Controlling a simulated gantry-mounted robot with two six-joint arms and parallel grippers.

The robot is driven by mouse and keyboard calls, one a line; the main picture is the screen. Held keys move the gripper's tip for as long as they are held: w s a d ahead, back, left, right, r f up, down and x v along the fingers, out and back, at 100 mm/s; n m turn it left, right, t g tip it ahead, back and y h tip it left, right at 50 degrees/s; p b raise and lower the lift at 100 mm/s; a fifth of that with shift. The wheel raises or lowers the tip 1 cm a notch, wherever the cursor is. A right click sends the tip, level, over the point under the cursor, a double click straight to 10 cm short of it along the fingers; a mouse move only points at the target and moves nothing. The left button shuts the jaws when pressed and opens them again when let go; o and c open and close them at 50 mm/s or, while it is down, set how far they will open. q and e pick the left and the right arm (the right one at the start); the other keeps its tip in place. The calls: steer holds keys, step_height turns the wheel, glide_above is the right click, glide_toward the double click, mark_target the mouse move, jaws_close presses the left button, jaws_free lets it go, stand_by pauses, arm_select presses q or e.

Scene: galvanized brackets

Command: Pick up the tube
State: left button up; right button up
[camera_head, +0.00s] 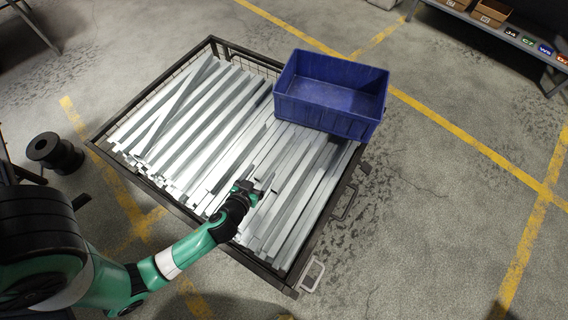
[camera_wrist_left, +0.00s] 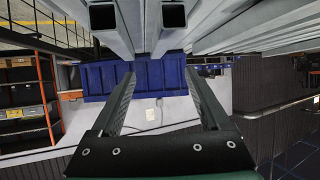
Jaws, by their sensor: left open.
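Many long grey galvanized square tubes (camera_head: 190,110) lie side by side in a dark wire-sided crate (camera_head: 327,208). Some on the left lie crosswise over the others. My left gripper (camera_head: 266,184) is over the near middle part of the tubes. In the left wrist view its two fingers (camera_wrist_left: 160,80) stand apart with nothing between them. That view also shows open square tube ends (camera_wrist_left: 174,16) at the top edge, beyond the fingers. Whether the fingertips touch any tube is unclear. My right gripper is not in view.
A blue plastic bin (camera_head: 330,118) sits on the tubes at the crate's far right corner; it also shows in the left wrist view (camera_wrist_left: 105,82). A black spool (camera_head: 55,152) stands on the floor left of the crate. The floor to the right is clear.

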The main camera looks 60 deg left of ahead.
mark_target(275, 153)
arm_select(q)
steer(key=shift+w+a, duration=0.1)
steer(key=shift+w, duration=0.2)
steer(key=b+x, duration=0.1)
steer(key=x, duration=0.5)
steer(key=shift+w+a+f, duration=0.15)
steer(key=shift+a+f, duration=0.1)
steer(key=b+x, duration=0.2)
steer(key=x, duration=0.3)
steer(key=shift+a, duration=0.15)
steer(key=shift+s, duration=0.2)
steer(key=shift+c, duration=0.2)
jaws_close()
